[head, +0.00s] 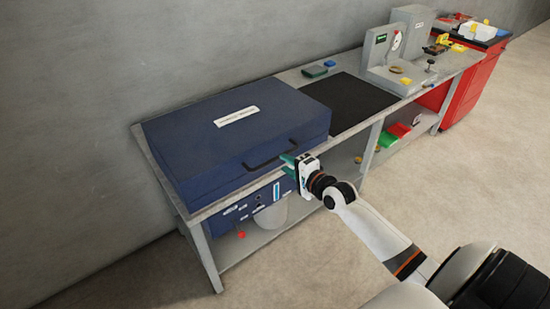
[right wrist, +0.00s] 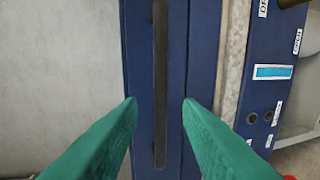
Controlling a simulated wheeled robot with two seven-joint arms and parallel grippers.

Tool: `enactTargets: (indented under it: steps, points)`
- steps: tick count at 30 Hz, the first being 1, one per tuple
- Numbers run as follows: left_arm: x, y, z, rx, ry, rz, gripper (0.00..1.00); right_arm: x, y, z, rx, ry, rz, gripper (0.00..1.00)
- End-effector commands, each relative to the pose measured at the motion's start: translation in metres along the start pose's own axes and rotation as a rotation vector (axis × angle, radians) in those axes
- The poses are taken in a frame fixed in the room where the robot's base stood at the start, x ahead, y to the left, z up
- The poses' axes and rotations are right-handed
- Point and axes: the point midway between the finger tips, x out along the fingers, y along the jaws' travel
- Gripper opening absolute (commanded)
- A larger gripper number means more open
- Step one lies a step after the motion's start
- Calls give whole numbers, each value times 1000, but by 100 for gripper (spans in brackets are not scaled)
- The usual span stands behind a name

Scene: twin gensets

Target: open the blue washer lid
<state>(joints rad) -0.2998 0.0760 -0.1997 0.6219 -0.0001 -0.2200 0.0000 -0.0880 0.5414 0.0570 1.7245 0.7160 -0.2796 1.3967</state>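The blue washer lid (head: 205,130) is a wide, flat blue box top with a white label, closed on the bench at the left in the head view. Its dark bar handle (head: 270,152) is on the front side. My right gripper (head: 288,164) is in front of the handle's right part. In the right wrist view the green fingers are spread apart, with the handle (right wrist: 160,75) running between them and a gap on each side. I cannot tell whether the fingertips reach around the bar. My left gripper is not in view.
A blue panel with switches (head: 255,205) is below the lid under the bench top. A black mat (head: 350,103) lies right of the lid. Grey fixtures (head: 395,60) stand further right, with a red cabinet (head: 470,85) beyond. The floor in front is clear.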

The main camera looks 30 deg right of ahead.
Motion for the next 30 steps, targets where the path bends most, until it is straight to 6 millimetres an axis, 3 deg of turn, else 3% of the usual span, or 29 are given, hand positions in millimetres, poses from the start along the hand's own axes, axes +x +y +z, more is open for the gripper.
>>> enactTargets:
  steps: [3, 9, 22, 27, 30]
  points:
    - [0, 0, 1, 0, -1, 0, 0, 24, 1, 0, 0, -1, 2, 32]
    - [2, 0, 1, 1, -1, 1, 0, 48, 0, 0, 0, 0, 1, 32]
    - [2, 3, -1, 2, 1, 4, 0, 56, -1, 0, -1, -1, -1, 32]
    - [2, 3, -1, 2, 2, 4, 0, 56, -1, 0, -1, -1, -1, 4]
    - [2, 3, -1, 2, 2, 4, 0, 56, -1, 0, -1, -1, -1, 0]
